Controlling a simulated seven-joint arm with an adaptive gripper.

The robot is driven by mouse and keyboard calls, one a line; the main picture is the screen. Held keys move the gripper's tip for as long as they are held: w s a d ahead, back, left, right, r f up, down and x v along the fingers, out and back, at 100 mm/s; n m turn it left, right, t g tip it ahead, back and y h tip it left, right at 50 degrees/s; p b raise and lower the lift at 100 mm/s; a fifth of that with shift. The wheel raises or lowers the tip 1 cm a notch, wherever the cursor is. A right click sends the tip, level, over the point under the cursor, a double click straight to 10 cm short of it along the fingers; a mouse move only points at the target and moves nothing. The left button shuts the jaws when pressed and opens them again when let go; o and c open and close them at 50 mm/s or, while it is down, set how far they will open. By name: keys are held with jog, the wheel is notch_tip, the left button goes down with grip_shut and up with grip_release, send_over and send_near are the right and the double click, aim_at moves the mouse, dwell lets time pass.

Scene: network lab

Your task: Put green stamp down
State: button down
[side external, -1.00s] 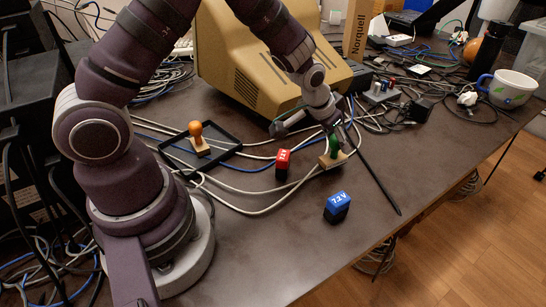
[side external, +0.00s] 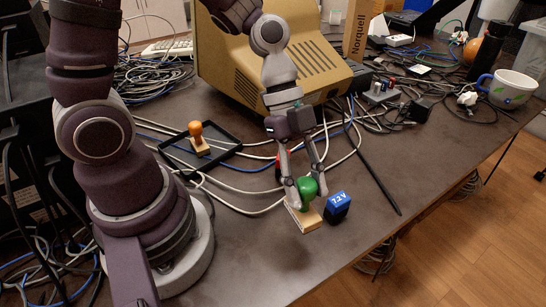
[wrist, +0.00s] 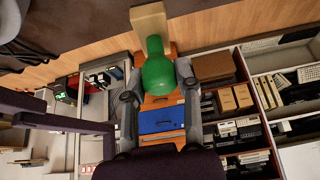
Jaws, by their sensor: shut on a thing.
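The green stamp has a rounded green handle (side external: 307,188) and a pale wooden base (side external: 304,220). My gripper (side external: 303,183) is shut on the green handle, with the base hanging below the fingers in the side view. The stamp looks held above the table, though the gap under it is hard to judge. In the wrist view, the green handle (wrist: 158,70) sits between my two fingers and the wooden base (wrist: 150,22) points away from them.
A blue 7.2 V block (side external: 338,207) stands just right of the stamp. A red block (side external: 280,162) is mostly hidden behind my gripper. An orange-knobbed stamp (side external: 198,138) stands in a black tray (side external: 236,150). Cables cross behind; the table's front is bare.

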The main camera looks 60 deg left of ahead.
jog(key=s+f+m, duration=0.1)
jog(key=f, duration=0.1)
jog(key=s+d+f+m+g, duration=0.1)
jog(key=f, duration=0.2)
jog(key=s+f+m, duration=0.1)
jog(key=f, duration=0.1)
jog(key=shift+s+d+f+g, duration=0.15)
jog(key=shift+s+f+g, duration=0.1)
jog(key=shift+f+g, duration=0.05)
jog(key=c, duration=0.8)
grip_release()
